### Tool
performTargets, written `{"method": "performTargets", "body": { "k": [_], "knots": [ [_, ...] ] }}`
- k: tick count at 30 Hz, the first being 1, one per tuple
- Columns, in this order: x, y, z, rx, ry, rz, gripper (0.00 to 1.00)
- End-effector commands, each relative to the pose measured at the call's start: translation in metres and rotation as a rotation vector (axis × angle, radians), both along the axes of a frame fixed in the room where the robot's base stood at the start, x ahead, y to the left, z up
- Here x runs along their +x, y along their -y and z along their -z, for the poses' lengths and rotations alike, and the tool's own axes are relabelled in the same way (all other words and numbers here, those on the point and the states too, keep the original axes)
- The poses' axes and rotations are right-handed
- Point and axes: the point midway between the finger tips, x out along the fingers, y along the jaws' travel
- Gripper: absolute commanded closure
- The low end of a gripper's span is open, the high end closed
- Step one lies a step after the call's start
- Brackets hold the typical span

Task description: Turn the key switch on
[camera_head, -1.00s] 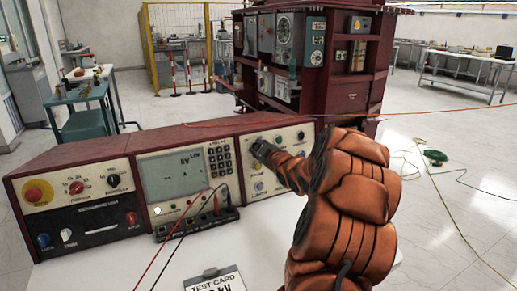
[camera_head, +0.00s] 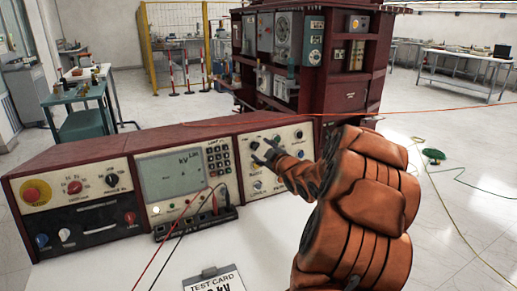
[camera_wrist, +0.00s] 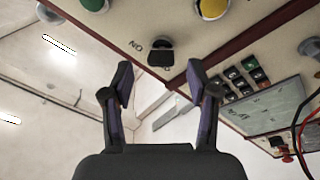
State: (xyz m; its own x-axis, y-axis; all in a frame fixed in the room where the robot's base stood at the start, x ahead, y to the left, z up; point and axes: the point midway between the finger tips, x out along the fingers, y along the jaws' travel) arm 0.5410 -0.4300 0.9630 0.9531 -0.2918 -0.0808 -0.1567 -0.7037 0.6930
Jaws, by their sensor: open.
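The key switch (camera_wrist: 160,52) is a small black key in the panel, with an "ON" label beside it in the wrist view. In the head view the key switch (camera_head: 254,145) sits at the upper left of the right-hand cream panel (camera_head: 270,165). My gripper (camera_wrist: 158,76) is open and empty, its two dark fingertips apart and pointing at the key, one toward each side. They look short of it, with a small gap. In the head view my gripper (camera_head: 265,151) is just right of the key switch. The key's exact angle is hard to tell.
The maroon console carries a meter screen (camera_head: 170,175), a red emergency button (camera_head: 36,192) and several knobs. Red and black leads (camera_head: 190,220) run from it. A test card (camera_head: 215,279) lies on the white table in front. My orange arm hides the right end.

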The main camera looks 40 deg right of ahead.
Motion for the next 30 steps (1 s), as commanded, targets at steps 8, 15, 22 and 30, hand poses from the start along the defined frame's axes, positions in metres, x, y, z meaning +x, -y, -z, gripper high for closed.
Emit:
{"method": "performTargets", "body": {
  "k": [8,15,22,30],
  "knots": [
    [-0.044,-0.012,-0.004,-0.002,0.000,0.003,0.41],
    [-0.067,-0.020,-0.006,-0.001,0.000,0.001,0.41],
    [-0.073,-0.022,-0.006,-0.001,-0.001,0.001,0.41],
    [-0.073,-0.022,-0.006,-0.001,0.000,0.000,0.41]
  ]
}}
